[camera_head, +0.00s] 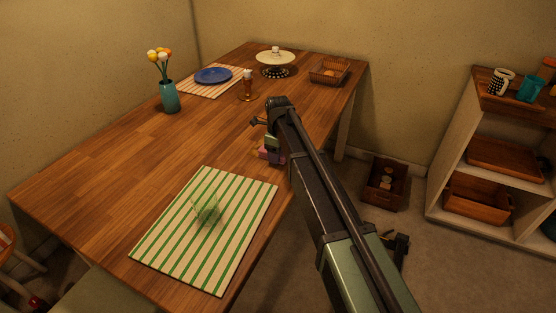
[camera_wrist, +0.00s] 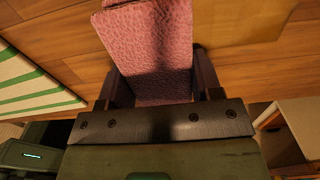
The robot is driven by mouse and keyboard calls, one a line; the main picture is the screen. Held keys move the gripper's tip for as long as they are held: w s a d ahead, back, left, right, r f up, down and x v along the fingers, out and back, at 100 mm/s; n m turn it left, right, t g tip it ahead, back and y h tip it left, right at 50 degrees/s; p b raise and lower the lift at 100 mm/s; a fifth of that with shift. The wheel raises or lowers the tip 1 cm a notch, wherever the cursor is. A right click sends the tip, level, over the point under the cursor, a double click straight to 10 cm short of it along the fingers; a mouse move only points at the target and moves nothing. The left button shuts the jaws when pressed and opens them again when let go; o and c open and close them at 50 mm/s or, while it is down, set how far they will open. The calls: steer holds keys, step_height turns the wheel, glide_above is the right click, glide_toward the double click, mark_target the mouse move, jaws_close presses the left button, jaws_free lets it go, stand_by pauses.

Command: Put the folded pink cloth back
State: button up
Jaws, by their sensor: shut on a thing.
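The folded pink cloth (camera_wrist: 150,45) fills the upper middle of the wrist view, between the two dark fingers of my gripper (camera_wrist: 157,82). My gripper is shut on it. In the head view only a small part of the pink cloth (camera_head: 267,155) shows, at the right edge of the wooden table, beyond the green-striped placemat. My arm hides the rest of it there. I cannot tell whether the cloth touches the tabletop.
The wooden table (camera_head: 140,155) is clear in its middle. The green-striped placemat (camera_head: 165,245) bears a green translucent glass (camera_head: 208,212). A vase (camera_head: 169,96), blue plate (camera_head: 213,75), cake stand (camera_head: 275,57) and basket (camera_head: 329,71) stand farther back. A shelf (camera_head: 440,185) stands right.

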steer(key=shift+f, duration=0.1)
steer(key=o, duration=0.8)
steer(key=shift+o, duration=0.2)
step_height(320, 180, up, 12)
steer(key=p, duration=1.2)
steer(key=shift+r, duration=0.25)
steer(key=s+d+n, duration=1)
steer(key=s+n, duration=0.1)
steer(key=s, duration=0.3)
steer(key=s+d+n, duration=1)
steer(key=s+n, duration=0.1)
steer(key=s, duration=0.4)
steer(key=shift+s+d+n, duration=0.3)
